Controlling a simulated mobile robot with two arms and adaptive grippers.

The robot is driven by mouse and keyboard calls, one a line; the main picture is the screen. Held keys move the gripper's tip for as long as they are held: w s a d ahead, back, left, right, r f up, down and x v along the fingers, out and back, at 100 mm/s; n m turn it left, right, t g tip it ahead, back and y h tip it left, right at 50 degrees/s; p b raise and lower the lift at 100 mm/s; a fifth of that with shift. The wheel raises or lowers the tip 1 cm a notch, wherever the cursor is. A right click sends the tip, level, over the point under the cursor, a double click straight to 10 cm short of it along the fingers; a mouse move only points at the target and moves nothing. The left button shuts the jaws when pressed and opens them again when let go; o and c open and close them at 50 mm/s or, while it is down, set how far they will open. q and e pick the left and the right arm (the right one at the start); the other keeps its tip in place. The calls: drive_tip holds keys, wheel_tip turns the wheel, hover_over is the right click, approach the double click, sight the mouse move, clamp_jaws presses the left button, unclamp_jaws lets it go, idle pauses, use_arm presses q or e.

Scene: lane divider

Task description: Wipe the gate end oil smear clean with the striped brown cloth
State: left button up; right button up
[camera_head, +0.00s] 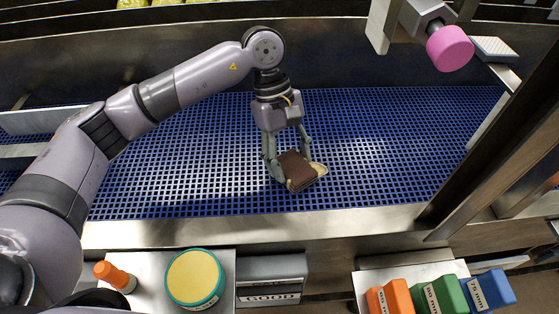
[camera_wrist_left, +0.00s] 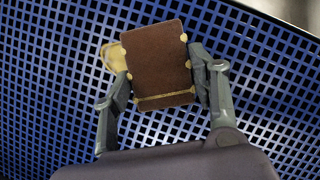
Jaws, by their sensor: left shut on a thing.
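The striped brown cloth (camera_head: 296,170) is a folded brown pad with pale yellow edging. My left gripper (camera_head: 288,172) is shut on it and holds it down at the blue grid belt (camera_head: 200,150). In the left wrist view the cloth (camera_wrist_left: 156,65) sits between the two fingers of the left gripper (camera_wrist_left: 160,82). A pale yellowish patch (camera_wrist_left: 114,56) shows beside the cloth there and also in the head view (camera_head: 319,169); I cannot tell whether it is the oil smear or part of the cloth. My right gripper does not show.
A metal rail (camera_head: 330,223) runs along the belt's front. In front of it are an orange-capped bottle (camera_head: 115,277), a round teal-rimmed yellow tin (camera_head: 195,278), a "GOOD" bin (camera_head: 270,282), and orange, green and blue blocks (camera_head: 449,296). A pink cylinder (camera_head: 450,48) hangs upper right. Belt left of the gripper is clear.

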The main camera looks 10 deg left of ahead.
sight(330, 173)
use_arm(q)
drive_tip(key=shift+w+d+f+b, duration=0.1)
drive_tip(key=shift+w+d+b, duration=0.15)
drive_tip(key=shift+d, duration=0.35)
drive_tip(key=shift+w+d+b, duration=0.1)
drive_tip(key=shift+d+b, duration=0.2)
drive_tip(key=shift+d, duration=0.25)
drive_tip(key=shift+w+d+r+b, duration=0.1)
drive_tip(key=shift+w+d+b, duration=0.05)
drive_tip(key=shift+d, duration=0.3)
drive_tip(key=shift+w+d+r+b, duration=0.1)
drive_tip(key=shift+w+d+b, duration=0.05)
drive_tip(key=shift+d, duration=0.3)
drive_tip(key=shift+w+d+f+b, duration=0.1)
drive_tip(key=shift+w+d+b, duration=0.05)
drive_tip(key=shift+d+b, duration=0.2)
drive_tip(key=shift+w+d+f+b, duration=0.1)
drive_tip(key=shift+d+b, duration=0.15)
drive_tip(key=shift+d, duration=0.2)
drive_tip(key=shift+w+d+b, duration=0.25)
drive_tip(key=shift+d+b, duration=0.05)
drive_tip(key=shift+d, duration=0.5)
drive_tip(key=shift+r+p, duration=1)
drive_tip(key=shift+r, duration=2.1)
drive_tip(key=shift+r, duration=0.1)
